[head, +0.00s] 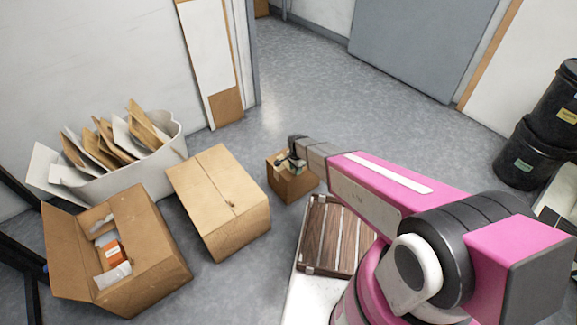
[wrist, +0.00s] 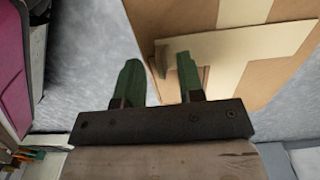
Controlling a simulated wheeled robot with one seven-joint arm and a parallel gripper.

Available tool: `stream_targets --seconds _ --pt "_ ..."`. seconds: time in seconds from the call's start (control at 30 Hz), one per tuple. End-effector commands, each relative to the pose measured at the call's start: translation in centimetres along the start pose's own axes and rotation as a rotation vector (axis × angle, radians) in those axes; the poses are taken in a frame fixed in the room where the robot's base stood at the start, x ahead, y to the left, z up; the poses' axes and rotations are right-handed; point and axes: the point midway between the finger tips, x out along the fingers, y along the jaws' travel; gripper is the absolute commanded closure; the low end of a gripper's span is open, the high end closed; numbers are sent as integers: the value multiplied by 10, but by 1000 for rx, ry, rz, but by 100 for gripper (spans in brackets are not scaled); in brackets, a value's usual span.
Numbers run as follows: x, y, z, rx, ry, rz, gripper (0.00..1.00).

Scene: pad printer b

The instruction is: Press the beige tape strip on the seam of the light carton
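A small brown carton (head: 291,185) stands on the floor at the middle of the head view, with my gripper (head: 287,160) over its top. In the wrist view the carton top (wrist: 180,15) fills the upper right. A beige tape strip (wrist: 240,42) lies across it, its left end raised or folded. A paler band (wrist: 243,10) runs up from the strip. In the wrist view my gripper (wrist: 160,78) has two green fingers spread apart, the gap looking empty. The right finger overlaps the strip's left end; I cannot tell whether it touches. The left finger is over the floor.
A larger closed carton (head: 222,198) and an open carton (head: 165,245) with items stand left. A white bin (head: 165,160) of cardboard pieces is behind them. A slatted wooden crate (head: 335,235) is near my arm. Black buckets (head: 525,160) stand right. Floor behind the small carton is clear.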

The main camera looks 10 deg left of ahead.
Motion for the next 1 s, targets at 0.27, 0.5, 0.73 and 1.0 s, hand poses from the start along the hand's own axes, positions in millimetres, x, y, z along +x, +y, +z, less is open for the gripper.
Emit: stream_targets --seconds 0.27,0.5,0.73,1.0 --pt "6 0 0 0 0 0 65" --pt "6 0 0 0 0 0 100" --pt "6 0 0 0 0 0 100" --pt "-5 0 0 0 0 -1 100"
